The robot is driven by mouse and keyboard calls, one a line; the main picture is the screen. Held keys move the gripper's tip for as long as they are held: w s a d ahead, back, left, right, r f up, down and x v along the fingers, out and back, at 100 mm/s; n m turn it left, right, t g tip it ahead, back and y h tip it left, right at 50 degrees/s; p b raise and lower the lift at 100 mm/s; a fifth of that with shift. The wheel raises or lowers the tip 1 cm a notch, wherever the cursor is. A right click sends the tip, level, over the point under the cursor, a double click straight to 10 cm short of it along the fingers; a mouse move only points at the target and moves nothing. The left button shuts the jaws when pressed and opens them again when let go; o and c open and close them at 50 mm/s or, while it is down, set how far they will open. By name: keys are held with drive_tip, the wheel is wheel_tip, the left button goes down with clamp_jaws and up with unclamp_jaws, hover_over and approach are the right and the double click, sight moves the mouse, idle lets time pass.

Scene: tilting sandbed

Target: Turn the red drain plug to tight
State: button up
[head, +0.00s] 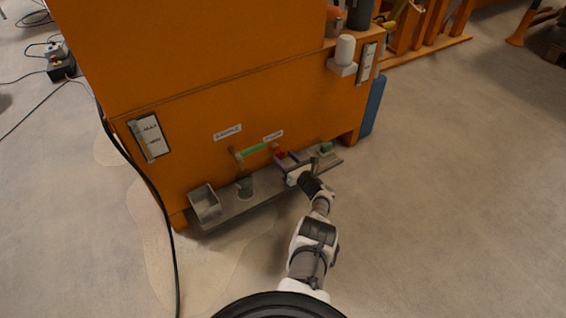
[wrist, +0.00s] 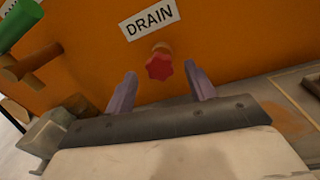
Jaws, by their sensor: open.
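The red drain plug (wrist: 161,66) is a lobed knob on a tan stub in the orange wall, just under the white DRAIN label (wrist: 150,19). In the head view the red plug (head: 281,154) shows small, beside my gripper. My gripper (wrist: 163,92) is open in the wrist view, its two purple-grey fingers apart with nothing between them. The plug lies ahead of the gap between the fingertips, apart from both. In the head view my gripper (head: 287,161) is close to the wall at the plug, and its fingers are small there.
A green-handled tap (head: 252,149) is left of the plug under the SAMPLE label (head: 227,132). A black cable (head: 160,205) hangs at left.

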drive_tip(key=shift+b+x, duration=0.35)
drive_tip(key=shift+x, duration=0.6)
drive_tip(key=c, duration=1)
drive_tip(key=shift+o, duration=0.2)
